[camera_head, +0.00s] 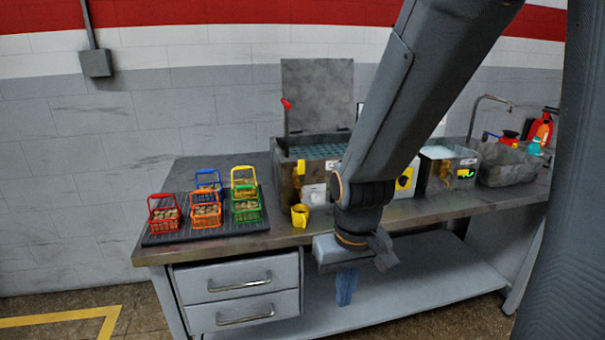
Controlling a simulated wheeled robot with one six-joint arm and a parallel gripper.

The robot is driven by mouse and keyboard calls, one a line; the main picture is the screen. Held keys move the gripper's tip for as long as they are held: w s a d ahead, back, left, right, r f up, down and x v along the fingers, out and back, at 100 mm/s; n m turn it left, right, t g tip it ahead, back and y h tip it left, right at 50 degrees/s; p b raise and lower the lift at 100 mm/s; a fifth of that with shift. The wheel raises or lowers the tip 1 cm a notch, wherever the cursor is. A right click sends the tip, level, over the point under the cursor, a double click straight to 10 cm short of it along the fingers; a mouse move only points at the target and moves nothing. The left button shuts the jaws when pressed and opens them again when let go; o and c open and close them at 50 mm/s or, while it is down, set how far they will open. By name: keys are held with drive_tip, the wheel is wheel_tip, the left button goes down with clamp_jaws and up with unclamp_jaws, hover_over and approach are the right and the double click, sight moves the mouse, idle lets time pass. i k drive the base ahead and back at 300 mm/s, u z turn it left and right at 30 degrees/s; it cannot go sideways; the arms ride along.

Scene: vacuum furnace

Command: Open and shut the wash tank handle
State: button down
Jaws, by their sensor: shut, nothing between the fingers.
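A grey metal tank (287,168) stands on the bench behind my arm, with its lid (318,92) raised upright and blue-green content inside. A lever with a red knob (287,104) rises at the lid's left edge. A yellow part (300,167) is on the tank's front. Which of these is the wash tank handle I cannot tell for sure. My gripper (346,288) points down at the bench's front edge, well below and right of the lever, apart from it. Its fingers are shut and empty. My arm hides the tank's right side.
A dark tray (165,238) on the left holds several coloured baskets. A yellow cup (299,216) stands by the tank's front. A second tank (437,176), a sink basin (505,168) and a red extinguisher (541,128) are right. Drawers (238,284) sit under the bench (240,240).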

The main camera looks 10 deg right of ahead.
sight(301, 161)
drive_tip(key=k, duration=0.5)
drive_tip(key=u, duration=1.65)
drive_tip(key=i, duration=1)
drive_tip(key=z, duration=2.25)
